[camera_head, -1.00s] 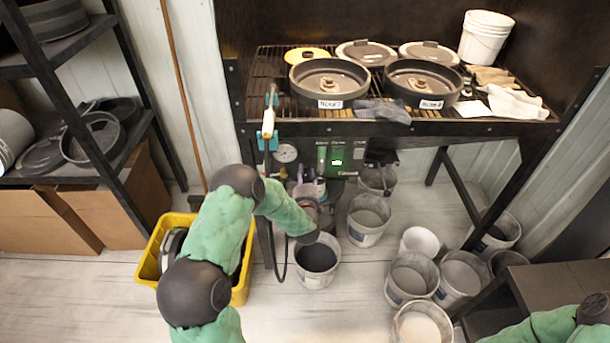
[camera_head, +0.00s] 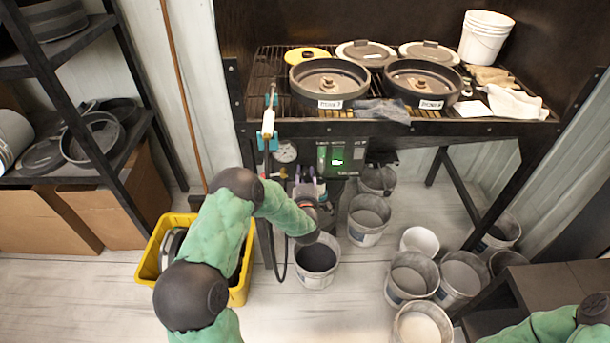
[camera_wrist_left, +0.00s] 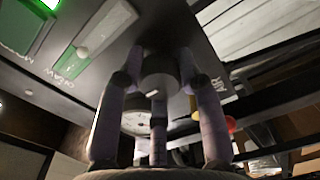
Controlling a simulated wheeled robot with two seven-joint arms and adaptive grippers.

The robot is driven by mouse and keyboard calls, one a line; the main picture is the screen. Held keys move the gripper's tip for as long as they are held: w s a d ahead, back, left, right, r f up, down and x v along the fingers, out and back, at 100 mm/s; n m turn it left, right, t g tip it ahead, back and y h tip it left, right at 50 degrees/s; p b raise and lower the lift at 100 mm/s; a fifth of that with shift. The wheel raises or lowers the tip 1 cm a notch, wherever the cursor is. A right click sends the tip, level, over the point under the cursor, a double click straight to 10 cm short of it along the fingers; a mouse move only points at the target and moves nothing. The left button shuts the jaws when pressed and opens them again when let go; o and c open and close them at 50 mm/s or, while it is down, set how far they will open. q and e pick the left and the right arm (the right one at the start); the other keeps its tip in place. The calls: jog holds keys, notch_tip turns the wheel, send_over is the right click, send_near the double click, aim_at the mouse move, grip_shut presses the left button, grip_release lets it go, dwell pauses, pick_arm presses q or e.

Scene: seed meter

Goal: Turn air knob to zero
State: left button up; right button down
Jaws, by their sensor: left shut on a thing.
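The air knob (camera_wrist_left: 160,76) is a dark round cylinder on the dark panel, beside the printed word AIR, in the left wrist view. In the head view my left gripper (camera_head: 309,187) reaches in under the bench front, and the arm and wrist hide the knob. The knob's pointer or scale cannot be read. A round white pressure gauge (camera_head: 286,151) sits on the panel; its reading is too small to tell. My right gripper is out of view.
A control box with a green lit display (camera_head: 338,160) is right of the gauge. The bench rack (camera_head: 262,84) above holds two dark round pans. A bucket of dark material (camera_head: 317,263) stands below my left wrist. A yellow bin (camera_head: 149,262) is to its left.

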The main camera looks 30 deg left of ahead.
pick_arm(q)
jog(key=shift+a+r, duration=0.15)
jog(key=o, duration=1.2)
jog(key=shift+c, duration=0.2)
jog(key=shift+s, duration=0.1)
jog(key=shift+s+d, duration=0.2)
jog(key=shift+d, duration=0.05)
jog(key=v, duration=1.1)
jog(key=shift+s+d, duration=0.1)
jog(key=shift+d, duration=0.05)
